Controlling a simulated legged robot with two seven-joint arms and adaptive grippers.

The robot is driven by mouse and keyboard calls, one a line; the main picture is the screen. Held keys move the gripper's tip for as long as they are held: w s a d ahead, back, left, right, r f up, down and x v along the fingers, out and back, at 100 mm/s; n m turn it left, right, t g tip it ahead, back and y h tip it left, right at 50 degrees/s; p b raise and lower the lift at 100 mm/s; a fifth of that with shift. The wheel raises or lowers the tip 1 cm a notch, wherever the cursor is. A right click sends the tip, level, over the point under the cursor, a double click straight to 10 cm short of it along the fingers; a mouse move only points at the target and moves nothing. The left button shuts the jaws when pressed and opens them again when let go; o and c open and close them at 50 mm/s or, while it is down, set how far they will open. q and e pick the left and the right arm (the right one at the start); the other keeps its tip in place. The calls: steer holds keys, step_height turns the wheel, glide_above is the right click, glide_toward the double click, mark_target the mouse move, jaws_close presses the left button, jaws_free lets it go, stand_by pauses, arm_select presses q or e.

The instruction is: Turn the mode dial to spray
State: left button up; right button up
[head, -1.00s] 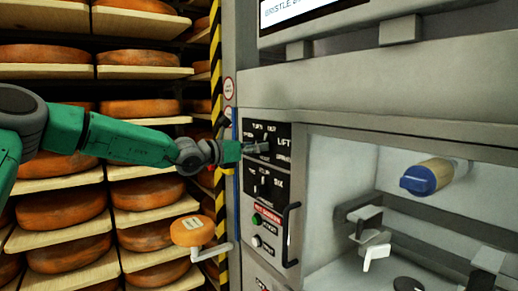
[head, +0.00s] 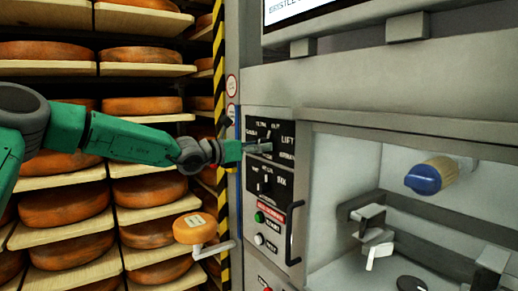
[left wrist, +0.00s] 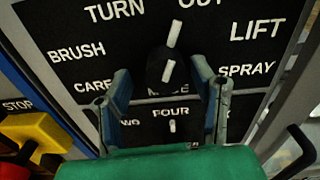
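The mode dial (left wrist: 160,64) is a black knob with a white pointer line on a black panel, labelled TURN, OUT, LIFT, SPRAY, BRUSH and CARE. Its pointer stands nearly straight up, between TURN and OUT. SPRAY (left wrist: 247,70) is printed right of the dial. My left gripper (left wrist: 163,82) is open, with one finger on each side of the dial and gaps visible; contact cannot be made out. In the head view my left gripper (head: 258,147) is at the upper panel and partly hides the dial. My right gripper is not in view.
A second dial (head: 265,184) sits just below, with green and white buttons (head: 259,217) under it. A black handle (head: 292,233) sticks out at the panel's right. Cheese shelves stand left; an open chamber is right.

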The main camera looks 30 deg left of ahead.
arm_select(q)
steer(key=shift+r, duration=0.1)
steer(key=v, duration=1.2)
steer(key=shift+w+f, duration=0.1)
steer(key=shift+f, duration=0.15)
